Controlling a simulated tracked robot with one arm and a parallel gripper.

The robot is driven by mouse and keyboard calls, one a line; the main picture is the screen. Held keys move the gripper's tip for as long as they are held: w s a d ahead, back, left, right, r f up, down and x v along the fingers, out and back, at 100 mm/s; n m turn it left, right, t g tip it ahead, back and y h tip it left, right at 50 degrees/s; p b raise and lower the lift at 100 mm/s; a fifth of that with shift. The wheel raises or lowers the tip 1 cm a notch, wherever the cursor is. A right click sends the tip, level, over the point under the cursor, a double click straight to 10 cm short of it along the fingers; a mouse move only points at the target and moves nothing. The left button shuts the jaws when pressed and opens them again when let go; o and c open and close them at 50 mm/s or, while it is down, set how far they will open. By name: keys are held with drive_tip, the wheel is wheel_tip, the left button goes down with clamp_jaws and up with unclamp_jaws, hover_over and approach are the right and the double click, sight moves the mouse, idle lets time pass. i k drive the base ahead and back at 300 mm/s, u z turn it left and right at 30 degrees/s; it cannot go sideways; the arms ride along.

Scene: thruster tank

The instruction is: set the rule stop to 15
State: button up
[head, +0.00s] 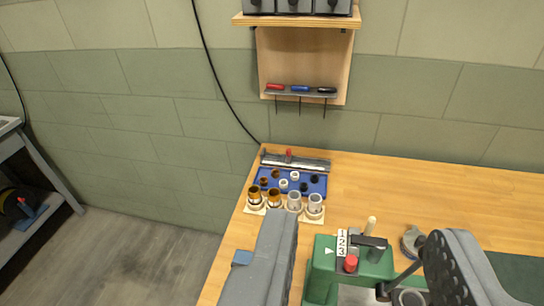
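A long grey metal rule (310,164) lies along the back left edge of the wooden workbench. A small red piece (289,153), which looks like its stop, sits on it left of the middle. The scale marks are too small to read, so I cannot tell the setting. My gripper (364,228) is open, its two dark grey fingers wide apart in the foreground. It is well short of the rule, and nothing is held between the fingers.
A blue tray (266,190) with small rings lies in front of the rule, with several cylinders before it. A green machine (325,262) with a red knob shows between my fingers. A wooden tool rack (281,60) hangs above. The bench's right back is clear.

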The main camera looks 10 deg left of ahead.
sight(289, 154)
drive_tip(key=z, duration=0.15)
drive_tip(key=i, duration=0.9)
drive_tip(key=u, duration=0.05)
